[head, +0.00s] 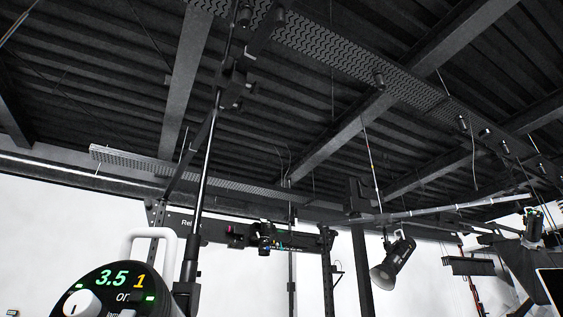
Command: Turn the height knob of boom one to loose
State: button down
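A black stand with a vertical pole (204,180) rises at the left of the head view. A dark clamp (235,85) sits near its top, where a slanted bar crosses it. A dark collar (186,290) sits low on the pole. A second, light grey boom (450,208) runs nearly level at the right, from a dark block-like mount (358,195). I cannot tell which is boom one. No height knob can be made out clearly, nor whether one is tight or loose. My gripper is not in view.
A round black lamp head (112,295) with a lit "3.5 1" display and white handle fills the lower left. Another lamp (393,263) hangs at centre right. A dark rack (215,230) stands behind. Beams and perforated trays (330,52) cross the ceiling.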

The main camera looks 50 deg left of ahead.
aim_at(240, 107)
jog(key=i, duration=1.6)
jog(key=u, duration=3.55)
